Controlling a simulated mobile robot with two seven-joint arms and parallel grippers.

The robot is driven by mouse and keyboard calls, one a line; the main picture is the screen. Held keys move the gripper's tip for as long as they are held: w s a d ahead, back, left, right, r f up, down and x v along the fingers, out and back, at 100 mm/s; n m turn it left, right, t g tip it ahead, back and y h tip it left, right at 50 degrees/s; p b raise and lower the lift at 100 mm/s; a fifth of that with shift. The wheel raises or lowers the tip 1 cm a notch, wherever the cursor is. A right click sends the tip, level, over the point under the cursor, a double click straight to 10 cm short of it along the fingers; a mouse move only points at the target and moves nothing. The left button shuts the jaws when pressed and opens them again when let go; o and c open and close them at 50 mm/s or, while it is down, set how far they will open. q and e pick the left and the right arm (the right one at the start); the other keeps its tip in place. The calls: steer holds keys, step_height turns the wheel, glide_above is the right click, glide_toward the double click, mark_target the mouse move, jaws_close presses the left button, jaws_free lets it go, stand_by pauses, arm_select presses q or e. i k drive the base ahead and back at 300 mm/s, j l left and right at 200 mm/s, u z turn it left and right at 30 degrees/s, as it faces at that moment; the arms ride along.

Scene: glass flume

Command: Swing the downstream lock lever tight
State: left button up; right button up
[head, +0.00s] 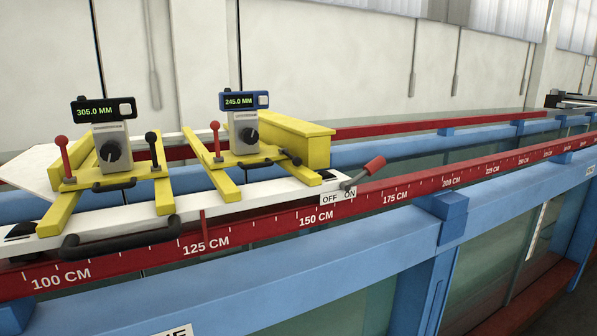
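Two yellow gauge carriages sit on the white sled (270,197). The left carriage (165,190) carries a gauge reading 305.0 MM (103,110), with an upright red-knobbed lever (62,155) and a nearly upright black-knobbed lever (153,150). The right carriage (225,182) carries a gauge reading 245.0 MM (244,101). Its red-knobbed lever (216,141) stands upright; its black-tipped lever (288,158) lies nearly flat, pointing right. I cannot tell from labels which lever is the downstream lock. Neither gripper is in view.
A red-handled lever (362,172) leans right beside an OFF/ON label (338,196). A black handle (120,240) projects at the sled's front. A red scale rail (260,225) runs along the blue flume frame (330,252). A yellow block (290,138) stands behind.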

mark_target(150, 137)
steer(key=i+j+z, duration=0.15)
steer(key=j+z, duration=0.3)
steer(key=j, duration=0.75)
steer(key=j+z, duration=0.45)
steer(key=j, duration=0.7)
steer(key=j+z, duration=0.25)
steer(key=j, duration=0.5)
steer(key=j+z, duration=0.3)
steer(key=j, duration=0.45)
